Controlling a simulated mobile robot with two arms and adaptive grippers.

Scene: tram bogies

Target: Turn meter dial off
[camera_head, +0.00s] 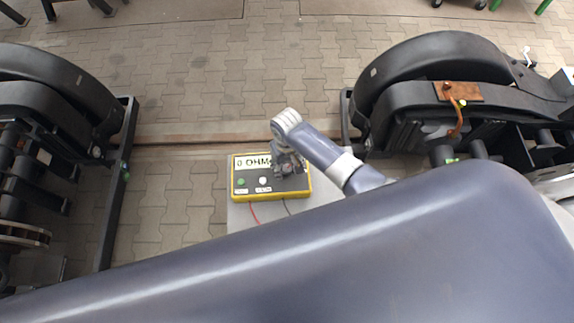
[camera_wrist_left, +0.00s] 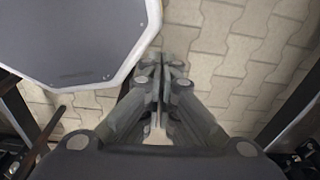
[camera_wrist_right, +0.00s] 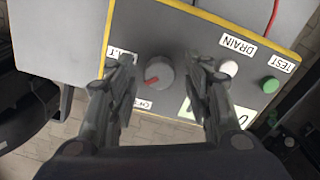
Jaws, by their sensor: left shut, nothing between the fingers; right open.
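The yellow-edged meter (camera_head: 240,189) stands on a grey surface in the middle of the head view, with a display reading "0 OHM". In the right wrist view, the meter's grey top (camera_wrist_right: 192,28) carries a round grey dial (camera_wrist_right: 158,73) with a red pointer mark. My right gripper (camera_wrist_right: 160,62) is open, with its fingers on either side of the dial; I cannot tell whether they touch it. In the head view my right gripper (camera_head: 290,168) covers the dial. My left gripper (camera_wrist_left: 160,62) is shut and empty above the paving.
A white button (camera_wrist_right: 229,68) labelled DRAIN and a green button (camera_wrist_right: 270,85) labelled TEST sit beside the dial. A red cable (camera_head: 254,213) leaves the meter's front. Dark bogies stand left (camera_head: 60,85) and right (camera_head: 430,60).

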